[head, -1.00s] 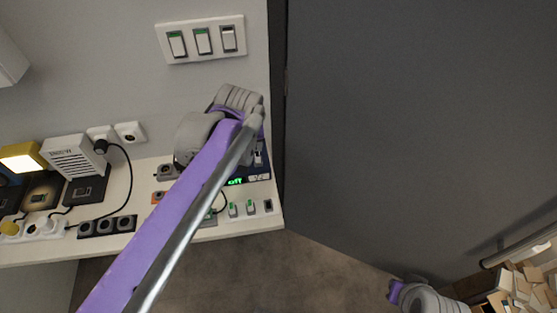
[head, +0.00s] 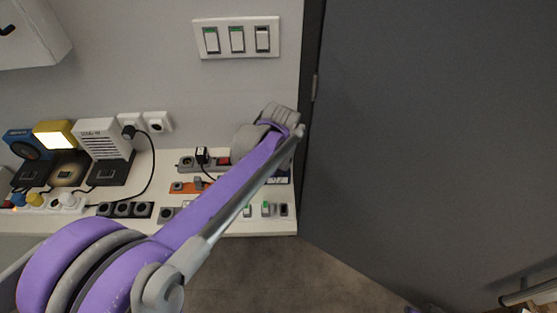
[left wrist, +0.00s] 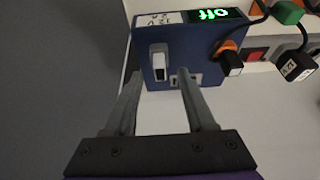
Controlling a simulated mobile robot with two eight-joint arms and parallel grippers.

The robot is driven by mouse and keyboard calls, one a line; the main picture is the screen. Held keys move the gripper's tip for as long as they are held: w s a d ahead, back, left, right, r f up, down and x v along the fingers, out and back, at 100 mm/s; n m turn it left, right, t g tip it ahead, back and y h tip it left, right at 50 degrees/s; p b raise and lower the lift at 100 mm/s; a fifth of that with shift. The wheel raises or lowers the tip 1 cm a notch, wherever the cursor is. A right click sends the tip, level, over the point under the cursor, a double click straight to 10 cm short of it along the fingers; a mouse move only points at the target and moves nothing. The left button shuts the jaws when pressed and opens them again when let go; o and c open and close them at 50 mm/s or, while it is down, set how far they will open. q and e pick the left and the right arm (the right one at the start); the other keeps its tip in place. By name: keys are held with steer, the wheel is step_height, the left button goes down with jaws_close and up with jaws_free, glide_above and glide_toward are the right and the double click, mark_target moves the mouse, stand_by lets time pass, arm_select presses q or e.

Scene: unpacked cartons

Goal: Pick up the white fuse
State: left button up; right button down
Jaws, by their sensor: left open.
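No piece is clearly identifiable as a white fuse. In the left wrist view a small white block with a dark side (left wrist: 158,66) sits on the face of a blue box (left wrist: 212,55); I cannot tell whether it is a fuse or a switch. My left gripper (left wrist: 159,74) is open, with its two fingers on either side of this block in the picture. I see nothing held between them, and cannot tell contact. In the head view my left arm hides the gripper and most of the blue box. My right gripper is not in view.
The white worktop (head: 160,185) carries plugs, sockets and a white heater-like box (head: 103,140). A lit yellow lamp (head: 55,134) stands left. A green display (left wrist: 215,15) tops the blue box. A dark panel (head: 430,130) bounds the right side.

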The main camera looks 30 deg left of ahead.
arm_select(q)
steer(key=shift+x, duration=0.75)
jaws_close()
stand_by(0.9)
